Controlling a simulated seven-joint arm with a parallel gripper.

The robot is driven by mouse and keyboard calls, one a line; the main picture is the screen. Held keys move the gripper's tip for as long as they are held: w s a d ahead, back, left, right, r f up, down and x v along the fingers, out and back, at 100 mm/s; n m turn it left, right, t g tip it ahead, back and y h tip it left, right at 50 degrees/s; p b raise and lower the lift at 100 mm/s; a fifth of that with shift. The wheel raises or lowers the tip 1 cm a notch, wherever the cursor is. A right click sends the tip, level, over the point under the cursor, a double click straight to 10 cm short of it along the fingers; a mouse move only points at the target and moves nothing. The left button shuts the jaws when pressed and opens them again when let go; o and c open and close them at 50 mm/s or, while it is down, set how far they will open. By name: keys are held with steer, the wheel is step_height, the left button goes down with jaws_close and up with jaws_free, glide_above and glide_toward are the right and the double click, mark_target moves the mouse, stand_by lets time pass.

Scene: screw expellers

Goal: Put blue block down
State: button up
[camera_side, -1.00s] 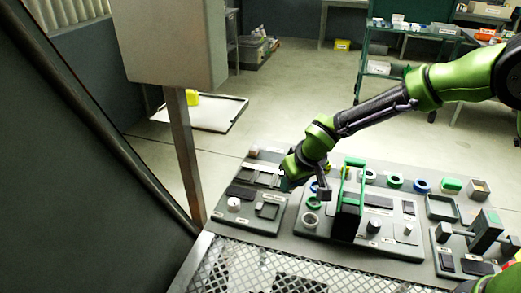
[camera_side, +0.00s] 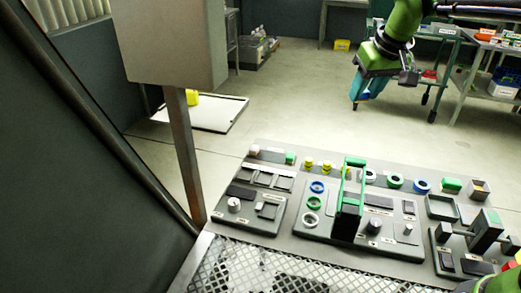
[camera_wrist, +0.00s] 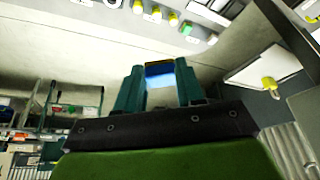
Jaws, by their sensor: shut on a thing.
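My gripper (camera_side: 368,90) is raised high at the upper right of the side view, well above and behind the work table. In the wrist view my gripper (camera_wrist: 159,78) has its two teal fingers on either side of a block with a blue end (camera_wrist: 159,69) and a paler face. The fingers are shut on this blue block and hold it clear of any surface. In the side view the block cannot be told clearly apart from the blue-teal fingers.
The work table carries a left panel (camera_side: 234,221) with slots and a knob, and a middle panel (camera_side: 330,230) with coloured rings and a green-handled holder (camera_side: 349,205). A right panel holds a dark clamp-like part (camera_side: 486,230). A perforated metal grid (camera_side: 240,270) lies in front.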

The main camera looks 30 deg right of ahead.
steer(key=s+a+f+n+y, duration=0.2)
steer(key=s+a+f+n, duration=0.35)
steer(key=a+f, duration=0.55)
steer(key=n+g+y, duration=0.1)
steer(key=n+y, duration=0.1)
steer(key=n, duration=0.4)
glide_above(319, 266)
steer(key=s+d, duration=0.1)
step_height(319, 266, down, 10)
steer(key=shift+s+f, duration=0.25)
steer(key=shift+f, duration=3.6)
steer(key=shift+f, duration=0.1)
steer(key=o, duration=1.1)
steer(key=shift+o, duration=0.2)
steer(key=shift+w, duration=0.1)
